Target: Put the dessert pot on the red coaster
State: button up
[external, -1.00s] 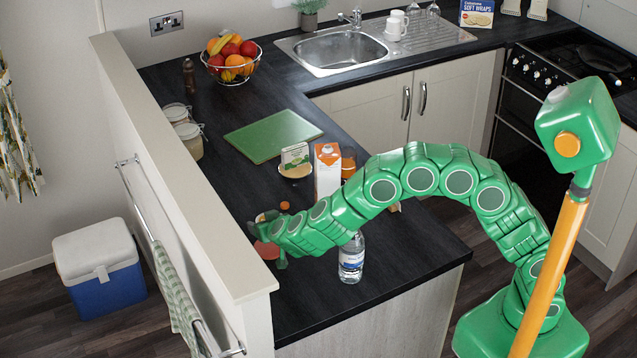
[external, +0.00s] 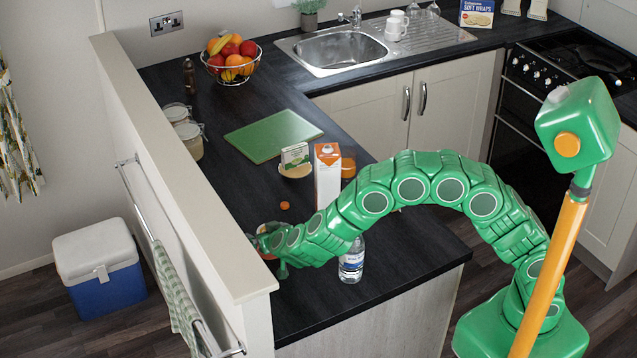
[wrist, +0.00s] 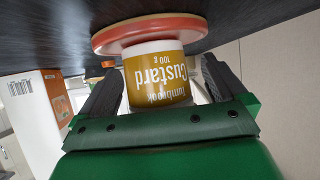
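The dessert pot (wrist: 155,78) is a small white tub with a mustard-yellow custard label. In the wrist view, which is upside down, it stands upright with its base against the red coaster (wrist: 112,40), and it appears to rest on it. My gripper (wrist: 162,78) has one finger on each side of the pot. A gap shows between the right finger and the pot, so the fingers look open around it. In the external view my gripper (external: 271,246) is low over the counter beside the partition wall, and it mostly hides the pot and coaster.
A water bottle (external: 351,262) stands close beside my arm. A white and orange carton (external: 327,174), a small green-labelled box (external: 295,158) and a small orange item (external: 285,205) are behind. A green board (external: 272,136) lies farther back.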

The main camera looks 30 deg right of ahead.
jog(key=shift+r, duration=0.1)
jog(key=shift+s+r, duration=0.15)
jog(key=v, duration=1.1)
jog(key=shift+s, duration=0.3)
jog(key=shift+r, duration=0.15)
